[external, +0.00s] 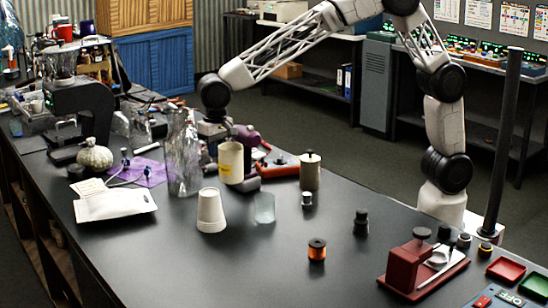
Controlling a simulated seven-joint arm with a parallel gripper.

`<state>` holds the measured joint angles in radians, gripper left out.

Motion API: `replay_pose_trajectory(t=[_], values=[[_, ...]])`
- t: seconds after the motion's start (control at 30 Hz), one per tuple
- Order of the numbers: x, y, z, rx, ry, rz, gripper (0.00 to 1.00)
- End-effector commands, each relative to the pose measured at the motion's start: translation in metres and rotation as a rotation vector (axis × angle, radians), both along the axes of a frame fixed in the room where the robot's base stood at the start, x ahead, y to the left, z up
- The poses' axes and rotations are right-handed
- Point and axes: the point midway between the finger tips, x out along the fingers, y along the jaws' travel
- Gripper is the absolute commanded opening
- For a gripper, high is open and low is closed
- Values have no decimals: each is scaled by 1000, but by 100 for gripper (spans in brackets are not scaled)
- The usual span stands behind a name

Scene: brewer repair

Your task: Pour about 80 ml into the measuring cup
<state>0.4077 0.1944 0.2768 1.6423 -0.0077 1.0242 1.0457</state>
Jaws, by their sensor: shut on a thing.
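My gripper (214,136) is low over the middle of the black counter, between a tall clear ribbed glass vessel (183,160) and a cream cup with a yellow label (231,163). It appears shut on the cream cup, though its fingertips are largely hidden behind the cup. The cup looks upright; whether it touches the counter is unclear. A small clear glass (264,208), which may be the measuring cup, stands on the counter in front and to the right of the cream cup. I see no measuring marks or liquid level in it.
An upturned white cup (211,212) stands close to the small glass. A lidded metal canister (310,171), orange spool (317,250) and black knob-like piece (361,222) are to the right. A white pouch (115,205) lies left.

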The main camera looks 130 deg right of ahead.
Motion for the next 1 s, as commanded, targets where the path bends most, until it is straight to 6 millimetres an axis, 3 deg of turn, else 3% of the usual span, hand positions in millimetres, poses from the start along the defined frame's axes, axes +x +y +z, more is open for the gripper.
replay_pose_trajectory(t=[0.57,0.87,1.0], values=[[0,4,-12,-34,-3,0,0],[-2,17,-46,-173,-20,4,0],[-2,26,-38,-266,-36,5,0]])
